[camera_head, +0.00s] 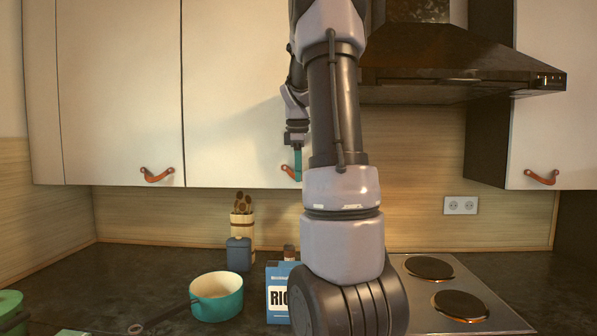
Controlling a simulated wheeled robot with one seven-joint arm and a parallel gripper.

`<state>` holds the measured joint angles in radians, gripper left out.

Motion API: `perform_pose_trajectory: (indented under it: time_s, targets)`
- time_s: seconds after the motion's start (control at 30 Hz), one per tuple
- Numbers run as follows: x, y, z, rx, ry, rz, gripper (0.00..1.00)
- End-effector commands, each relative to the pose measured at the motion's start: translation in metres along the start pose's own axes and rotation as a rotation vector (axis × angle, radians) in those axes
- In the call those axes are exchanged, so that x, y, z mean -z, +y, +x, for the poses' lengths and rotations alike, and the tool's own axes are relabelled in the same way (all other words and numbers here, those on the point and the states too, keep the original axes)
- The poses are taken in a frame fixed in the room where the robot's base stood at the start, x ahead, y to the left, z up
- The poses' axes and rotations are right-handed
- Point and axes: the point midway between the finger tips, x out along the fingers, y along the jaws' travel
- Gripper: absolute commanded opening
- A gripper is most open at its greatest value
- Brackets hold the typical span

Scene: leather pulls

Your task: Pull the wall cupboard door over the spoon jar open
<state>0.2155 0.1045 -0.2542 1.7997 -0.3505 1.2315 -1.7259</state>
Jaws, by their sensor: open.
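The spoon jar (241,228), a pale jar with wooden spoons, stands on the counter against the back wall. The white wall cupboard door (235,95) above it is closed. Its orange-brown leather pull (288,171) is at the door's lower right, and its right part is hidden behind my gripper and arm. My gripper (298,164) is open, with a teal finger pointing down at the pull. I cannot tell whether it touches the pull or whether the pull lies between the fingers.
Another closed door (120,90) with a leather pull (157,175) is to the left. The range hood (450,60) is to the right, above the hob (450,290). A teal pot (217,297), a blue canister (238,254) and a rice box (279,292) stand on the counter below.

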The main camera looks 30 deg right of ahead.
Motion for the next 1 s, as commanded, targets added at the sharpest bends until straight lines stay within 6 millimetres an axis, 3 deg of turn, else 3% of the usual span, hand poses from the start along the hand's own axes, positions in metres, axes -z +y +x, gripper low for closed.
perform_pose_trajectory:
  time_s: [0.03,0.1,0.13,1.0]
  targets:
    - [0.0000,0.0000,-0.0001,0.000,0.000,0.000,0.36]
    - [0.0001,0.0000,-0.0002,0.000,0.000,0.000,0.09]
    - [0.0001,0.0000,-0.0002,0.000,0.000,0.000,0.00]
    - [0.0003,0.0001,-0.0006,-0.001,0.001,0.000,0.00]
